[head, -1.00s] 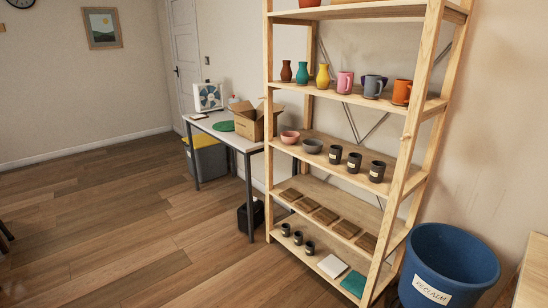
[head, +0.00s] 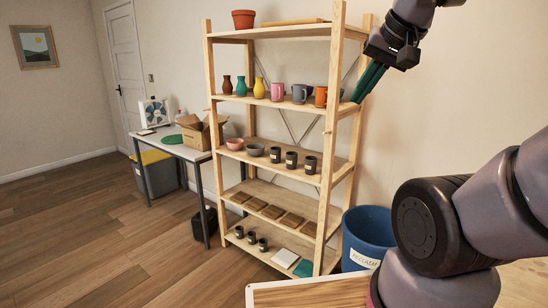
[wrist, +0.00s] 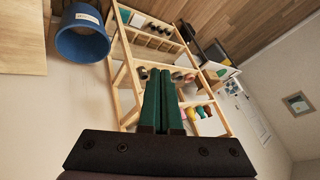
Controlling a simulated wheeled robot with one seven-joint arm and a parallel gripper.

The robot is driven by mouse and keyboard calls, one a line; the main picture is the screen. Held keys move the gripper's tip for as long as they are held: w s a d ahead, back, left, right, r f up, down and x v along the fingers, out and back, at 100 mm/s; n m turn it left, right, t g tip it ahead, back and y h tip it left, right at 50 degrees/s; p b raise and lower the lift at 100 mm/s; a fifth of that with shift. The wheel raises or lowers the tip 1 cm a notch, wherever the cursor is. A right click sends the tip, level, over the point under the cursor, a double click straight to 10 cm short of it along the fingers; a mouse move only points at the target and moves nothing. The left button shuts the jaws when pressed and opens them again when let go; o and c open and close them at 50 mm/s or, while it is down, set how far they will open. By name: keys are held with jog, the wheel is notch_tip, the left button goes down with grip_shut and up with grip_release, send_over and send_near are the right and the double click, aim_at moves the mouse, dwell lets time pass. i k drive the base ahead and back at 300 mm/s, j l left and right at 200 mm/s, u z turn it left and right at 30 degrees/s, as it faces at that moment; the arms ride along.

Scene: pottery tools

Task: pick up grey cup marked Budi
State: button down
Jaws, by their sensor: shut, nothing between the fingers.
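Three dark grey cups with pale labels stand on the middle shelf, among them a cup (head: 291,160) in the middle of the row. Three smaller dark labelled cups (head: 251,237) stand on the bottom shelf. The writing on the labels is too small to read, so I cannot tell which cup is marked Budi. My gripper (head: 364,88) has green fingers, shut and empty, raised at the right of the shelf unit, well apart from the cups. In the wrist view its closed fingers (wrist: 159,74) cover part of the shelves.
The wooden shelf unit (head: 325,166) also holds vases, mugs, including a grey mug (head: 301,93), two bowls and brown boards. A blue bin (head: 368,236) stands right of it. A table with a cardboard box (head: 200,132) is at left. Floor in front is clear.

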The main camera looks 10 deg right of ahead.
aim_at(275, 152)
jog(key=i+j, duration=0.3)
jog(key=i+j+z, duration=0.1)
jog(key=i+j, duration=0.15)
jog(key=j, duration=0.15)
jog(key=i+j+z, duration=0.1)
jog(key=i+j, duration=0.45)
jog(key=j, duration=0.2)
jog(key=i+j+z, duration=0.1)
jog(key=i+j, duration=0.4)
jog(key=j, duration=0.3)
jog(key=i+z, duration=0.05)
